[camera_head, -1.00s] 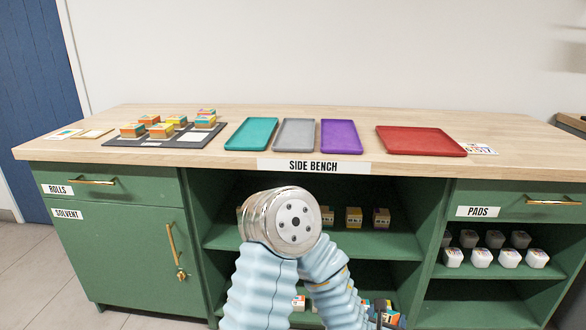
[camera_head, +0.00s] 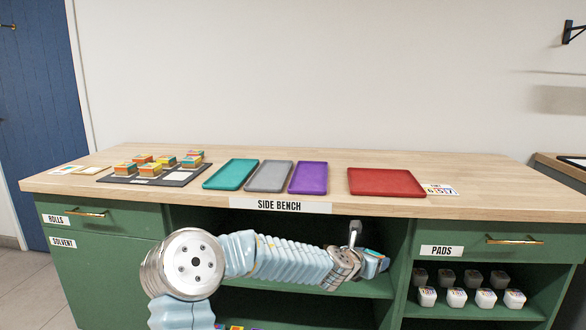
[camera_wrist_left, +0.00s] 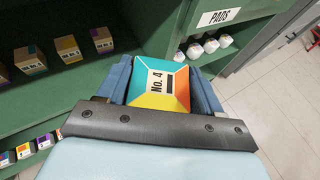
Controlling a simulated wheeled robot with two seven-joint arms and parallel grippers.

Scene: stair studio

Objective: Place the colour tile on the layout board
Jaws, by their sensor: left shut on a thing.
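My left gripper (camera_head: 372,262) is shut on a colour tile, a block with teal, orange, yellow and white faces. In the left wrist view the tile (camera_wrist_left: 160,92), labelled "No. 4", sits between the two blue fingers. In the head view the gripper is in front of the bench, below its top edge, and the tile is small and partly hidden there. The dark layout board (camera_head: 120,178) lies on the bench top at the left. Several colour tiles (camera_head: 143,161) stand on it, and a pale empty square (camera_head: 178,176) shows at its front right. My right gripper is not in view.
Teal (camera_head: 231,174), grey (camera_head: 269,175) and purple (camera_head: 308,178) trays lie right of the board, then a red tray (camera_head: 386,182). The green bench (camera_head: 447,300) has open shelves below. White pads (camera_head: 457,298) stand on the right shelf. The air above the bench is free.

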